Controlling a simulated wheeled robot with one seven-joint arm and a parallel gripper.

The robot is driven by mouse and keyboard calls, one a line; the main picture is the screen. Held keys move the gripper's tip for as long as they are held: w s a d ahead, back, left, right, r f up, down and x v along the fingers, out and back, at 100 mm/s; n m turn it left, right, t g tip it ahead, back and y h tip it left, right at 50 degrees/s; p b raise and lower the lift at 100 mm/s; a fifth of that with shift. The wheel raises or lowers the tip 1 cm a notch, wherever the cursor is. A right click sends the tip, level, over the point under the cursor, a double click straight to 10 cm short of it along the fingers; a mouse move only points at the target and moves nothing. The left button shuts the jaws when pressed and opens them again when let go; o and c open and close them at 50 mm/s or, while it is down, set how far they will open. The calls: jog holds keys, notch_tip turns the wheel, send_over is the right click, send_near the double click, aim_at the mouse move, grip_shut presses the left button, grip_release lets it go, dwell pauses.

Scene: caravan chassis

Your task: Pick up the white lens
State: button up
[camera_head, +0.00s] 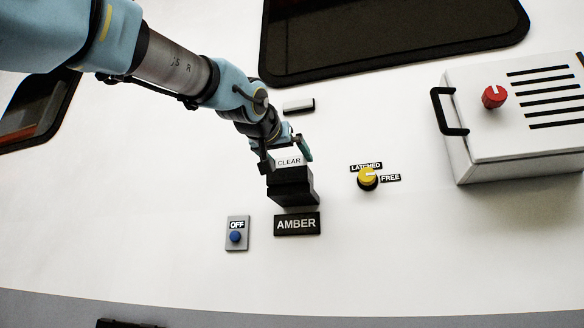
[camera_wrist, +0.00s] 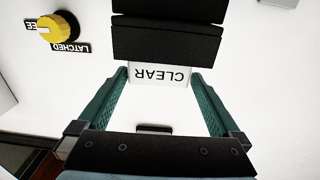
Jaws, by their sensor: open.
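The white lens (camera_head: 289,160), labelled CLEAR, shows at the top of a black block-like housing (camera_head: 291,190) on the white wall. In the wrist view the lens (camera_wrist: 158,74) appears upside down below the black housing (camera_wrist: 166,42). My gripper (camera_head: 285,153) is at the lens in the head view. In the wrist view my gripper (camera_wrist: 160,80) is open, with one teal finger on each side of the lens. The fingertips are close to its side edges; I cannot tell whether they touch it. My arm comes from the upper left.
An AMBER plate (camera_head: 297,224) sits below the housing. An OFF switch plate (camera_head: 237,233) is lower left, and a yellow LATCHED/FREE knob (camera_head: 368,179) is right. A white box (camera_head: 470,160) with a black handle (camera_head: 437,112) and red knob (camera_head: 494,96) protrudes at right.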

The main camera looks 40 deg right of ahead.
aim_at(296, 165)
jog(key=p+x, duration=0.2)
jog(key=x, duration=0.3)
jog(key=shift+d+p, duration=0.25)
jog(key=shift+p, duration=0.05)
jog(key=c, duration=1.1)
jog(key=shift+r, duration=0.15)
